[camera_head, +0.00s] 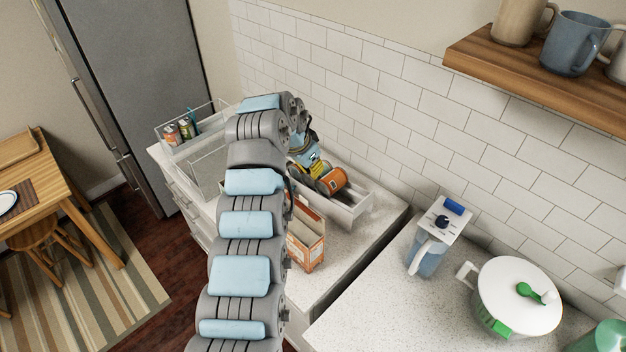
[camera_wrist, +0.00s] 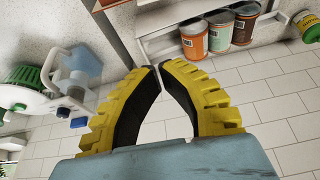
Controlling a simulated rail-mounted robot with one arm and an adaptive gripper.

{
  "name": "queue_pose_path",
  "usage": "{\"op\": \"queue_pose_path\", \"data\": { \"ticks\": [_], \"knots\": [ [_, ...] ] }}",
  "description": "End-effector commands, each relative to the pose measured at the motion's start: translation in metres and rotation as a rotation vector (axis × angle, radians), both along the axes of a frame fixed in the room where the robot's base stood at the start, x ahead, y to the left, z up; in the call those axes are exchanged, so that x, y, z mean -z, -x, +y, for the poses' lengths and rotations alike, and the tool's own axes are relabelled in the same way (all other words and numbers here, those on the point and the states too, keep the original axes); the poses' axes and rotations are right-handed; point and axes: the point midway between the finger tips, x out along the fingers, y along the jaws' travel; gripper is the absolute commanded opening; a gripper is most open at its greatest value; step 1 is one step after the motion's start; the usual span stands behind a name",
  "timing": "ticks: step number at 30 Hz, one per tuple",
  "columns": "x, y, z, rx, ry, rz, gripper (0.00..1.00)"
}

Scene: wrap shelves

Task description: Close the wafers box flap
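An orange-and-white box (camera_head: 305,240), which looks like the wafers box, stands on the counter right of my arm in the head view. Its top looks open, and my arm hides its left part. I cannot make out its flap clearly. In the wrist view only a sliver of what may be this box (camera_wrist: 106,4) shows at the top edge. My gripper (camera_wrist: 158,66) has yellow ribbed fingers with their tips almost touching and nothing between them. In the head view my gripper (camera_head: 319,170) is small, partly hidden, and above and behind the box, near the white tray.
A white tray (camera_head: 352,212) with cans stands against the tiled wall. The wrist view shows orange (camera_wrist: 193,42), teal (camera_wrist: 221,36) and brown (camera_wrist: 244,28) cans. A blue-and-white pitcher (camera_head: 428,258) and white pot (camera_head: 520,298) stand right. A clear organizer (camera_head: 207,165) is left.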

Motion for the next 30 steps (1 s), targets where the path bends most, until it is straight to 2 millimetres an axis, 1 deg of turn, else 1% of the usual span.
{"op": "queue_pose_path", "data": {
  "ticks": [4,21,30],
  "knots": [
    [0.010,-0.002,-0.003,0.000,0.001,0.004,0.00],
    [0.061,-0.017,-0.018,-0.001,-0.001,0.002,0.00],
    [0.080,-0.023,-0.024,0.000,-0.001,0.001,0.00]
  ]
}}
